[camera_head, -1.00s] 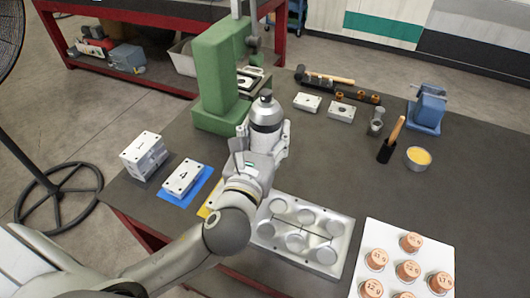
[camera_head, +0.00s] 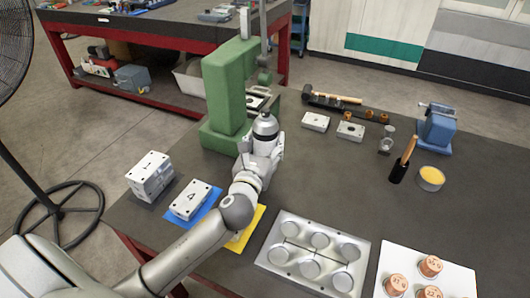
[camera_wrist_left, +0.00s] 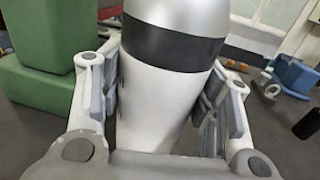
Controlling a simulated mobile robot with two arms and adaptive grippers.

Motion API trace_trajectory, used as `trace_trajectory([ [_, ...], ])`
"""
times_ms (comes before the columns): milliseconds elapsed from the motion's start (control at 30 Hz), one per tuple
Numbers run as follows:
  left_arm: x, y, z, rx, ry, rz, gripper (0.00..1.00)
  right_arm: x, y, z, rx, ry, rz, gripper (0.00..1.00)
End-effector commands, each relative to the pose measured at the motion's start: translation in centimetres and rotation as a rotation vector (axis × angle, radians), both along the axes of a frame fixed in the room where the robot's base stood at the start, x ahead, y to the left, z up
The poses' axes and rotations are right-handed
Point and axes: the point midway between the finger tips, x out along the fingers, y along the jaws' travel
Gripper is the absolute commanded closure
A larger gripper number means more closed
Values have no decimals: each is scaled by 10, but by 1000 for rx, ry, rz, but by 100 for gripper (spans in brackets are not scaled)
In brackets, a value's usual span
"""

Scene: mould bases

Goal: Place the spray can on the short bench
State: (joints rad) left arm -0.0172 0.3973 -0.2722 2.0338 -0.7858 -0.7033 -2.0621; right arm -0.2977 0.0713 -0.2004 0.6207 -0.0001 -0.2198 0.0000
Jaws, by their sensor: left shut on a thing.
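Another red-framed bench (camera_head: 150,32) stands at the back left. I cannot tell which is the short bench. My right gripper is not in view.
The green press (camera_head: 228,90) stands close to the can. White numbered blocks (camera_head: 150,176), a metal mould base (camera_head: 313,252), a blue vise (camera_head: 436,128), a yellow-filled cup (camera_head: 430,178) and copper weights (camera_head: 430,265) occupy the near bench. Its middle is largely clear.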

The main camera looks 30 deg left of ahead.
Motion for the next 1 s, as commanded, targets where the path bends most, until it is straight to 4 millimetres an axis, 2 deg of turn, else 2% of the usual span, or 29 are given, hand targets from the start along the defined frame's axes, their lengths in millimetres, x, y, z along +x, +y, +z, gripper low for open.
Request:
trace_trajectory([
  [167,7,5,-10,0,-2,0,78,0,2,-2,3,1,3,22],
  [300,8,5,-32,-1,2,0,78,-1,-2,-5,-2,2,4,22],
  [400,8,6,-40,-2,0,0,78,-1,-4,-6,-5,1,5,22],
  [800,8,6,-45,3,-3,-1,78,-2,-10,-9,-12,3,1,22],
  [833,8,6,-45,2,0,0,40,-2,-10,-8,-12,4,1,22],
  [1000,8,6,-45,1,0,0,21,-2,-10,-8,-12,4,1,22],
])
